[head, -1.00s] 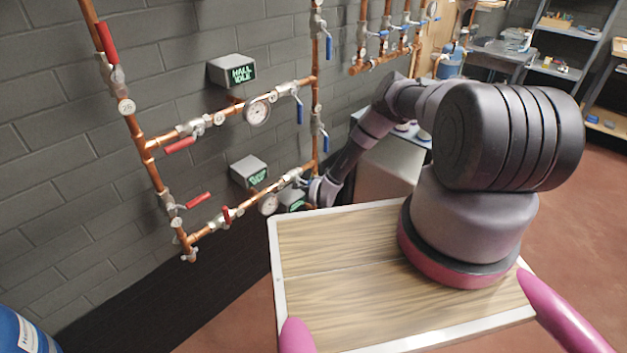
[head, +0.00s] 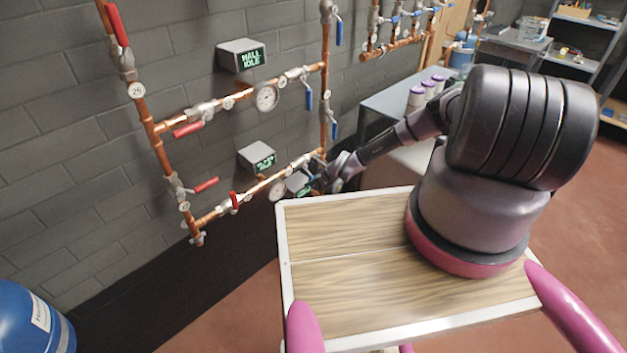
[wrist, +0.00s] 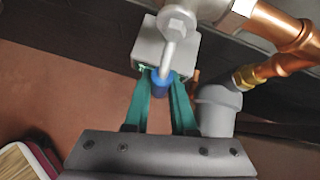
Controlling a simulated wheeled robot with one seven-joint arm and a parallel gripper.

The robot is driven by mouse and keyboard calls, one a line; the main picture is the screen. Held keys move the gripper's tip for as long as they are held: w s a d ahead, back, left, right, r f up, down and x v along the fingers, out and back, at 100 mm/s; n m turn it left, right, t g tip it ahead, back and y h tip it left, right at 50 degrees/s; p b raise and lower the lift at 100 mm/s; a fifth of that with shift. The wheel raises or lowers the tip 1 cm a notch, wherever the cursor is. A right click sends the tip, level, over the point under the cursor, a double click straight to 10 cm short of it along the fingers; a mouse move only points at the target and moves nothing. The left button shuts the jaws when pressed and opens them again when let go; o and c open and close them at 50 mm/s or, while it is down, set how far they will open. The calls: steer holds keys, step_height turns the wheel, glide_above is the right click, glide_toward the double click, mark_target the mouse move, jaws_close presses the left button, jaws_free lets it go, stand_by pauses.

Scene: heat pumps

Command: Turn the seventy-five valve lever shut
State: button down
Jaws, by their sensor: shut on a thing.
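My gripper (wrist: 160,82) is shut on a blue-handled valve lever (wrist: 162,86) in the wrist view. Its two green fingers stand on either side of the blue grip. The lever's grey shank runs up to a bolt (wrist: 178,22) on the metal valve body (wrist: 212,10). In the head view my gripper (head: 312,182) is low at the right end of the lower copper pipe run, and it hides most of the lever there. I cannot read a seventy-five tag on this valve.
A grey display box (head: 257,158) and a round gauge (head: 278,190) are close by. Other blue levers (head: 309,98) and red levers (head: 205,185) sit on neighbouring pipes. A grey cabinet (head: 385,105) with purple-lidded jars stands behind my arm. A blue drum (head: 28,325) is at lower left.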

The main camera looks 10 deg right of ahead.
steer(key=shift+s+a+m+g+y, duration=0.3)
steer(key=shift+a+y, duration=0.1)
stand_by(0.3)
steer(key=c, duration=0.8)
jaws_free()
steer(key=shift+o, duration=0.2)
steer(key=shift+s+d+r, duration=0.15)
steer(key=shift+d+r, duration=0.1)
steer(key=shift+d, duration=0.05)
steer(key=v, duration=1)
